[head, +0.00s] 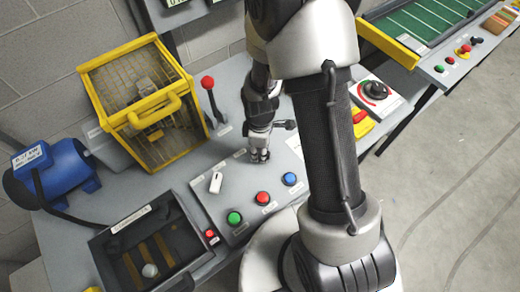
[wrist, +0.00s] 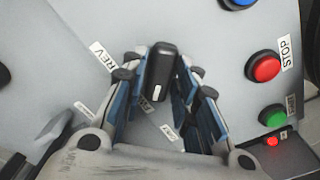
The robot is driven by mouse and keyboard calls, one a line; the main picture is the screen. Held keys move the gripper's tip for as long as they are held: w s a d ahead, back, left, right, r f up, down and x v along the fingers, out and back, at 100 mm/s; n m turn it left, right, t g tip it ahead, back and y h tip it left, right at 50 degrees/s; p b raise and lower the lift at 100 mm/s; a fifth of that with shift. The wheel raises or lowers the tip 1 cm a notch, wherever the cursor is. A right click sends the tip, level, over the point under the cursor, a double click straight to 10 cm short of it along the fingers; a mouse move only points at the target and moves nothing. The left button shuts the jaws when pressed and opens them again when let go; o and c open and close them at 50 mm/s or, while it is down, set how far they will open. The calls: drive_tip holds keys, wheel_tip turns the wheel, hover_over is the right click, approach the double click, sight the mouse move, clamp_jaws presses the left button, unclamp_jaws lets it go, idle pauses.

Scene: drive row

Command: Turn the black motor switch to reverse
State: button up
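The black motor switch (wrist: 162,72) stands up from the grey panel in the wrist view, between my fingers. Its long side runs nearly up and down in that view, with a small pale mark at its lower end. The "REV" label (wrist: 102,57) is to its upper left; two more small labels lie below it, too blurred to read. My gripper (wrist: 161,75) is partly open, one finger on each side of the switch, with narrow gaps or near contact. In the head view my gripper (head: 260,154) points down at the panel and hides the switch.
A red-knobbed lever (head: 208,84) and yellow-framed cage (head: 140,85) stand behind. A blue motor (head: 60,168) is at left; an open dark tray (head: 145,245) is in front.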

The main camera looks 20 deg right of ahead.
clamp_jaws()
drive_tip(key=shift+m, duration=0.4)
drive_tip(key=m, duration=0.3)
drive_tip(key=shift+m, duration=0.3)
drive_tip(key=m, duration=0.3)
drive_tip(key=shift+m, duration=0.3)
drive_tip(key=m, duration=0.5)
drive_tip(key=shift+m, duration=2.4)
drive_tip(key=shift+o, duration=2.1)
unclamp_jaws()
